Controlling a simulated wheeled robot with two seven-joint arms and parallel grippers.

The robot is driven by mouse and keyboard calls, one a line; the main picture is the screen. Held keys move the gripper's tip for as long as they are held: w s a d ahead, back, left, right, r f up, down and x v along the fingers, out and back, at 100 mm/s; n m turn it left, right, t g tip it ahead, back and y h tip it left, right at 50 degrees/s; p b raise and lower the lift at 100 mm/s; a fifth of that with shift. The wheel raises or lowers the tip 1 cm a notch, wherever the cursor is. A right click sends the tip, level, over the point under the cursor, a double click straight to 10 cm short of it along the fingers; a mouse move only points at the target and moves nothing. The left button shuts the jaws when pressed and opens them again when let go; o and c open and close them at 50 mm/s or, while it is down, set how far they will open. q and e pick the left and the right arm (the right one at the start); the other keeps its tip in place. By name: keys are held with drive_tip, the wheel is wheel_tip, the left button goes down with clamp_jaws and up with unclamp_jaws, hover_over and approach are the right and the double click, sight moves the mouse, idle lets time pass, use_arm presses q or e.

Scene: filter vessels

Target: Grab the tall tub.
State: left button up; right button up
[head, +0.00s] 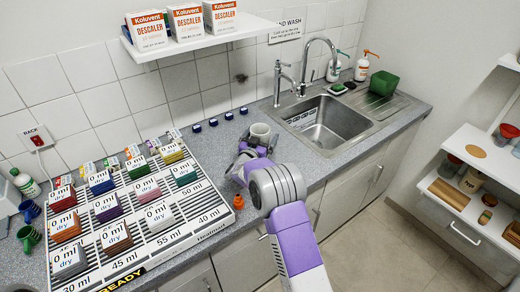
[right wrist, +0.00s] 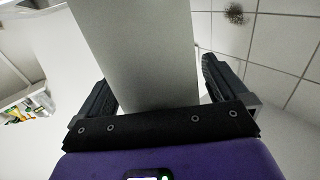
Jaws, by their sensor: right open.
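A pale grey-white tub (head: 261,130) stands on the counter left of the sink, just beyond my right gripper (head: 250,150) in the head view. Its lower part is partly hidden by the gripper. In the right wrist view a tall pale grey body (right wrist: 140,50), which looks like this tub, rises between the two dark fingers. The right gripper is open, with a finger on each side of it; I cannot tell whether either finger touches it. My left gripper is not in view.
A striped rack (head: 195,221) of coloured blocks with volume labels covers the left counter. Several small blue caps (head: 213,122) lie behind the tub. An orange piece (head: 239,202) lies near the front edge. The sink (head: 325,125) is to the right, a shelf of boxes (head: 187,22) above.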

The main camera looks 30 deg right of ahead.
drive_tip(key=shift+c, duration=0.2)
drive_tip(key=shift+r, duration=0.1)
drive_tip(key=c, duration=1)
